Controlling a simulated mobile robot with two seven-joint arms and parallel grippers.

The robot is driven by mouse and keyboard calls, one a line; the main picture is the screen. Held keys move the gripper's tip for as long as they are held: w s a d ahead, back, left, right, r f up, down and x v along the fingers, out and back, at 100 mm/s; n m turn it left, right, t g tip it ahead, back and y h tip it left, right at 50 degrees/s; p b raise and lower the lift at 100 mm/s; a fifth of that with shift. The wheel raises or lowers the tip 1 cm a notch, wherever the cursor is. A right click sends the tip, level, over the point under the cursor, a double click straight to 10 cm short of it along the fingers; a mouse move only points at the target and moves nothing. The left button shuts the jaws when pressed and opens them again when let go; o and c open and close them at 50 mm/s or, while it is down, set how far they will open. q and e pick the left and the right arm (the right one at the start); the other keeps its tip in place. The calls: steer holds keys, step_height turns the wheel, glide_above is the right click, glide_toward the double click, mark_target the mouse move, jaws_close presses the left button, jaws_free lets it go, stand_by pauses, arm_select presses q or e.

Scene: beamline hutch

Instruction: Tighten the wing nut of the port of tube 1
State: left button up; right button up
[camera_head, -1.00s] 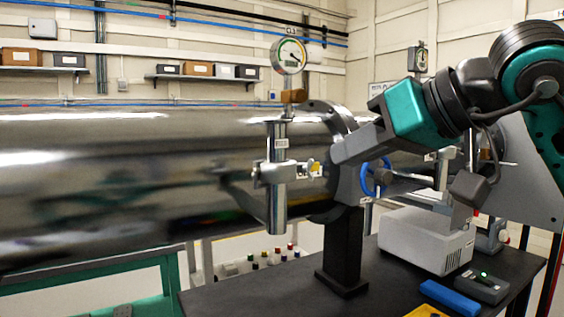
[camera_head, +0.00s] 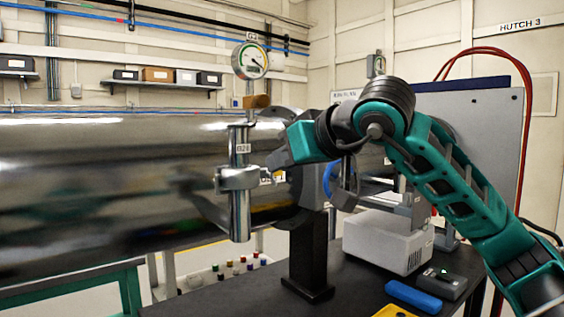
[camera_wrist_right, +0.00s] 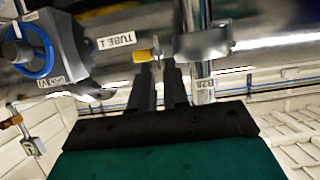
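The large steel tube 1 (camera_head: 90,190) runs across the left of the head view; its "TUBE 1" label (camera_wrist_right: 116,42) shows in the right wrist view. A slim upright steel pipe (camera_head: 240,210) stands in front of it, ringed by a clamp (camera_head: 235,180). A small yellow fitting (camera_wrist_right: 147,56), perhaps the wing nut, sits beside the clamp. My right gripper (camera_wrist_right: 161,70) has its two dark fingertips right at this fitting, with a narrow gap between them. Whether they press on it is not clear. My left gripper is out of view.
A round gauge (camera_head: 250,61) sits above the pipe. A blue handwheel (camera_head: 329,180) is close to my right wrist. The black table (camera_head: 210,303) carries a white box (camera_head: 385,240), a blue block (camera_head: 413,297) and a grey handheld device (camera_head: 446,284).

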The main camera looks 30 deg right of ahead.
steer(key=shift+w+f, duration=0.15)
steer(key=shift+w, duration=0.2)
steer(key=shift+c, duration=0.3)
jaws_close()
